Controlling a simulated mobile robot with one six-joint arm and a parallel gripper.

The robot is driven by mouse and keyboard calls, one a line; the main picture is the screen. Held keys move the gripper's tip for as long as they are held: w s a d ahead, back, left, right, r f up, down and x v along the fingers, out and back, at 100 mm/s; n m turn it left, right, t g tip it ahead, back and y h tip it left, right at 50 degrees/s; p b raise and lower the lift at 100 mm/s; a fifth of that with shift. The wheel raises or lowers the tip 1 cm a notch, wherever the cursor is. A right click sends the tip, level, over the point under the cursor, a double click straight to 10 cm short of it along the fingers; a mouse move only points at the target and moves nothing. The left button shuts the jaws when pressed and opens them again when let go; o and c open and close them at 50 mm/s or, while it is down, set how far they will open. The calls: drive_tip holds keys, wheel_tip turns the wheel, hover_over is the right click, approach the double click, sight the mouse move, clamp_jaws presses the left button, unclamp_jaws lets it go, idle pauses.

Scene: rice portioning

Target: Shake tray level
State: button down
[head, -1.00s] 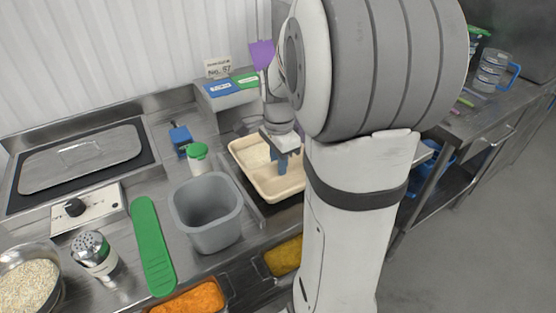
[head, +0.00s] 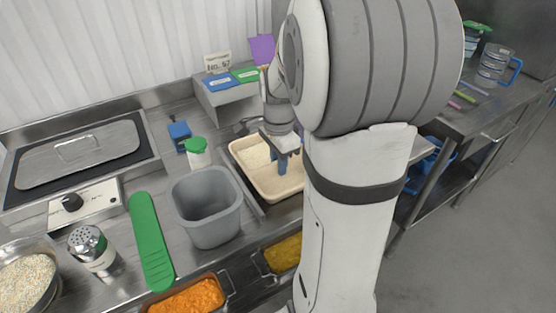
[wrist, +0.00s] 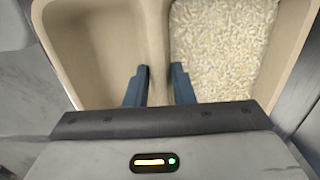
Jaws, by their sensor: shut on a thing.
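A beige tray (head: 281,191) with two compartments lies on the steel counter, partly hidden behind my arm in the head view. In the wrist view, the tray (wrist: 52,25) has an empty left compartment and a right compartment covered with pale rice (wrist: 222,50). The rice (head: 256,155) also shows at the tray's far left in the head view. My gripper (head: 280,165) reaches down at the tray. In the wrist view, my gripper's blue fingers (wrist: 158,85) are shut on the divider between the compartments, one finger on each side.
A grey bin (head: 206,210) stands just left of the tray. Food pans with orange (head: 190,299) and yellow (head: 284,255) contents sit in front.

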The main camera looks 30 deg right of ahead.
drive_tip(key=c, duration=1.2)
unclamp_jaws()
